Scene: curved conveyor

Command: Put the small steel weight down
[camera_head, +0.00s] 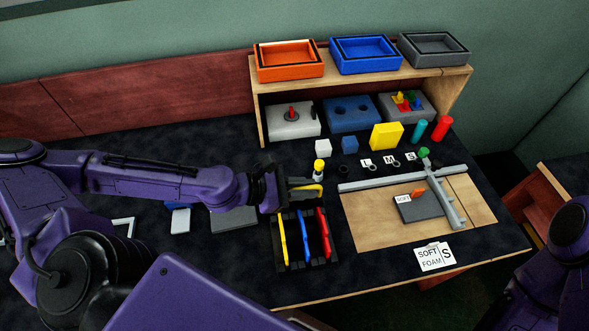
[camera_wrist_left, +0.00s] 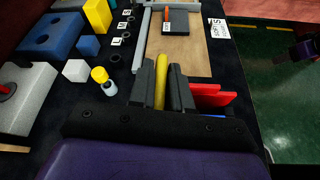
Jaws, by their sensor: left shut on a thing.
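My left gripper (camera_head: 307,188) is above the dark table, just behind the tool rack (camera_head: 305,262). It is shut on a yellow bar-like thing, which shows between the fingers in the wrist view (camera_wrist_left: 160,82); the fingers hide much of it. A small pale piece with a yellow top (camera_head: 319,166) stands upright on the table beside the gripper, outside the fingers; it also shows in the left wrist view (camera_wrist_left: 99,75). I cannot tell for certain which thing is the small steel weight. My right gripper is out of view.
The rack holds yellow, blue and red tools close to my gripper. A wooden board (camera_head: 375,232) with grey rails and a grey block (camera_head: 420,208) lies to the right. White (camera_head: 322,148) and blue cubes stand behind. A shelf (camera_head: 262,105) with trays is at the back.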

